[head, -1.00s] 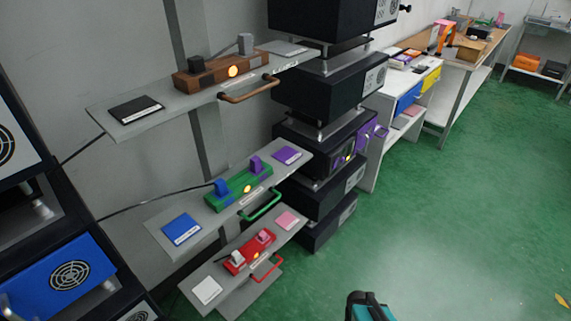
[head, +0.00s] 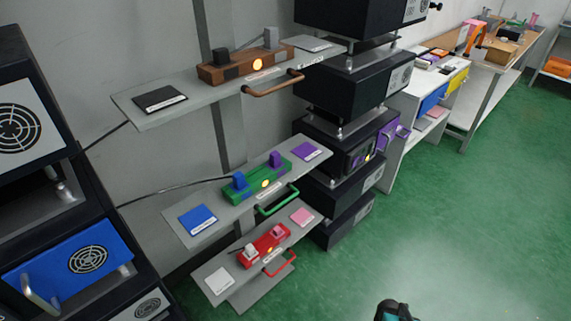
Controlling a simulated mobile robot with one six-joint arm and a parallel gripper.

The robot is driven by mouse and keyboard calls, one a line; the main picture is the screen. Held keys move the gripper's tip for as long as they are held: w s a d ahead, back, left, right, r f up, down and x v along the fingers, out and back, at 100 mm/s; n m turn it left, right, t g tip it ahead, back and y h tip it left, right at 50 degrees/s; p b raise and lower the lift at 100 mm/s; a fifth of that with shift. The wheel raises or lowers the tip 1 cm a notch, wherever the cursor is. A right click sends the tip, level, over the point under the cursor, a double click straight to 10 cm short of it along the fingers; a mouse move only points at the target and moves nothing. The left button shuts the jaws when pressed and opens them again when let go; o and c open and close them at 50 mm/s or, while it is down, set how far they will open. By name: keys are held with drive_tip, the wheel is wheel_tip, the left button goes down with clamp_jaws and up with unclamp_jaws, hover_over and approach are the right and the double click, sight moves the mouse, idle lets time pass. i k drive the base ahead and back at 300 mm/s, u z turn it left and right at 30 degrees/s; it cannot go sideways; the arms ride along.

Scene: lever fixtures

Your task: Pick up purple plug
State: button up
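The purple plug (head: 275,160) stands upright on the right end of the green power strip (head: 257,186), on the middle shelf of the wall fixture. A blue plug (head: 240,182) sits on the left end of the same strip, and a glowing yellow light lies between them. A purple pad (head: 306,151) lies on the shelf to the right of the purple plug.
A green handle (head: 278,202) juts from the middle shelf. Shelves with a brown strip (head: 240,69) above and a red strip (head: 265,243) below flank it. Black boxes stand right of them. A teal and black object (head: 393,311) is cut off below. Green floor is clear to the right.

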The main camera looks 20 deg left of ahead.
sight(275, 158)
drive_tip(key=z, duration=0.05)
drive_tip(key=k, duration=1.45)
drive_tip(key=u, duration=1.7)
drive_tip(key=i, duration=1.05)
drive_tip(key=z, duration=0.1)
